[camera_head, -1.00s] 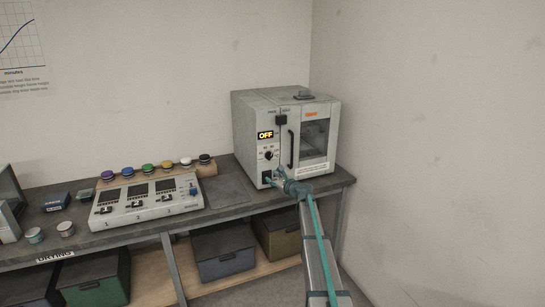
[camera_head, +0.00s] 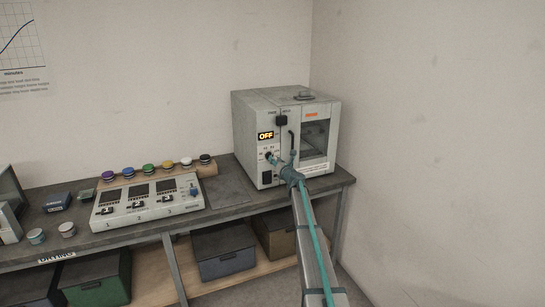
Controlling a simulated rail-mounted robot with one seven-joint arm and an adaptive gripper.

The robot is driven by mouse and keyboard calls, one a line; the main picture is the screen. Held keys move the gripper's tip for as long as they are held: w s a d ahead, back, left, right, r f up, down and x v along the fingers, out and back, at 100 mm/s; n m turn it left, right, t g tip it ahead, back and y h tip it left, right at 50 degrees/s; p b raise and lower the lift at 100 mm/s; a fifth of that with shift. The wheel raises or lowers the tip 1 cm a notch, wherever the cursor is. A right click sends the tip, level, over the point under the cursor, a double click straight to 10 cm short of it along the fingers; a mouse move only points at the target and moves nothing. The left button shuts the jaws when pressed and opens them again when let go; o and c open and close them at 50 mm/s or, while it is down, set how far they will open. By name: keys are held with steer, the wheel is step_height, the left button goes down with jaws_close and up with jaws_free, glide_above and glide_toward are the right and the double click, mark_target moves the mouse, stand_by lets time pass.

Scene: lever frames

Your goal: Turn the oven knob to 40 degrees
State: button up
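The oven (camera_head: 255,105) is a grey box with a glass door, standing at the right end of the bench. Its lit display (camera_head: 265,136) reads OFF.
A dark door handle (camera_head: 291,143) is close to my gripper on the right. A white console (camera_head: 148,205) and a row of several coloured jars (camera_head: 148,170) stand to the left. A dark mat (camera_head: 226,188) lies clear between.

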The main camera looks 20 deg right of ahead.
steer(key=w, duration=0.4)
steer(key=shift+w+p, duration=0.1)
steer(key=shift+p, duration=0.3)
jaws_close()
